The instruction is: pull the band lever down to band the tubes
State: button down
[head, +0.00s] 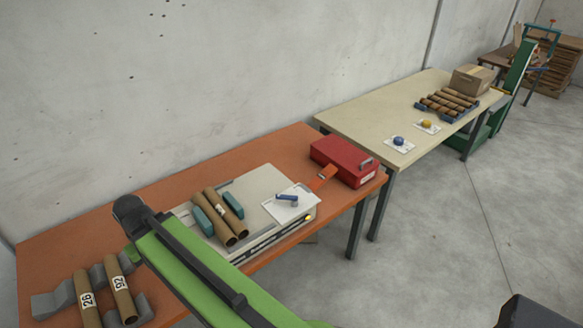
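A cream banding machine (262,183) stands on the orange table. Two brown cardboard tubes (217,216) lie side by side on it between teal blocks (233,204). A small blue lever (287,198) lies on a white plate at the machine's right part. An orange paddle-like handle (323,177) sticks up at the machine's right end, beside the red box. I cannot tell which of these two is the band lever. My green arm crosses the lower middle in front of the table and covers part of the machine's front. My gripper is not in view.
Two numbered tubes (122,287) rest on grey cradles at the table's left. A red box (343,161) stands at its right end. A pale table (372,108) beyond holds knobs on white cards, several tubes and a carton (470,79).

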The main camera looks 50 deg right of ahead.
aim_at(330, 170)
jog(key=z, duration=0.1)
jog(key=k, duration=0.1)
jog(key=u, duration=2.35)
jog(key=k, duration=2.25)
jog(key=z, duration=1.1)
jog(key=i, duration=1)
jog(key=u, duration=0.15)
